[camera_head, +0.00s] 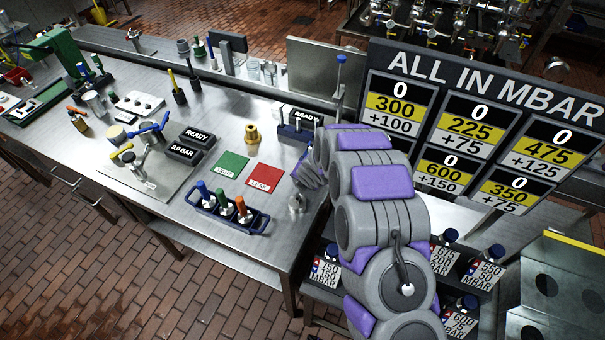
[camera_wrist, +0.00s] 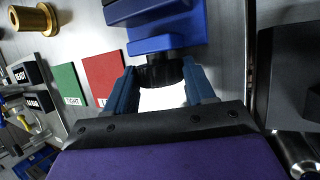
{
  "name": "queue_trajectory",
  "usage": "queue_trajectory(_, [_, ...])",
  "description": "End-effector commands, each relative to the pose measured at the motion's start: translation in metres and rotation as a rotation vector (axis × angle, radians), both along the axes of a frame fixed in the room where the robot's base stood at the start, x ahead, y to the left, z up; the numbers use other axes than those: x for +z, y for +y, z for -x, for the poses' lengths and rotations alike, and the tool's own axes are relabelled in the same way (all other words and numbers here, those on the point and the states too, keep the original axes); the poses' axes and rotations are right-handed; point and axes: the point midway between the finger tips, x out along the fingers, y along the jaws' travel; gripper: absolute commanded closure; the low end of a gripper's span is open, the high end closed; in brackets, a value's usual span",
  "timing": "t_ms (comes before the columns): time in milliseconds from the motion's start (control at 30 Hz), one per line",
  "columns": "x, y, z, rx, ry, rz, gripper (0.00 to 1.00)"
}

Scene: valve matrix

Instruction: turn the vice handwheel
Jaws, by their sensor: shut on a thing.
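The vice (camera_wrist: 160,30) is a blue stepped body at the top of the wrist view. In the head view the dark blue vice (camera_head: 296,132) stands near the right end of the steel bench, partly hidden by my arm. Its handwheel (camera_wrist: 161,77) is black and ribbed, on the vice's near side. My gripper (camera_wrist: 160,70) has a blue finger on each side of the handwheel and is shut on it. A bright white patch shows between the fingers, below the wheel. In the head view my arm hides the handwheel and fingertips.
Green (camera_head: 232,165) and red (camera_head: 265,178) mats lie left of the vice, with a brass fitting (camera_head: 251,134) behind. A blue tool holder (camera_head: 228,212) stands at the bench's front edge. A pressure board (camera_head: 480,130) rises right of my arm.

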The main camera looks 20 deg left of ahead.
Motion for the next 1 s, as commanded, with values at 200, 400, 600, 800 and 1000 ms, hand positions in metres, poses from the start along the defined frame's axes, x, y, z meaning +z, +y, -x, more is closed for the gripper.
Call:
queue_trajectory(200, [-0.0029,-0.0054,0.0011,0.000,-0.001,-0.059,0.77])
queue_trajectory(400, [-0.0042,-0.0048,0.0008,-0.001,-0.009,-0.128,0.77])
queue_trajectory(600, [-0.0069,-0.0063,0.0015,-0.002,-0.012,-0.192,0.77])
queue_trajectory(800, [-0.0100,-0.0078,0.0021,-0.003,-0.015,-0.260,0.77])
queue_trajectory(1000, [-0.0112,-0.0088,0.0012,-0.004,-0.024,-0.343,0.76])
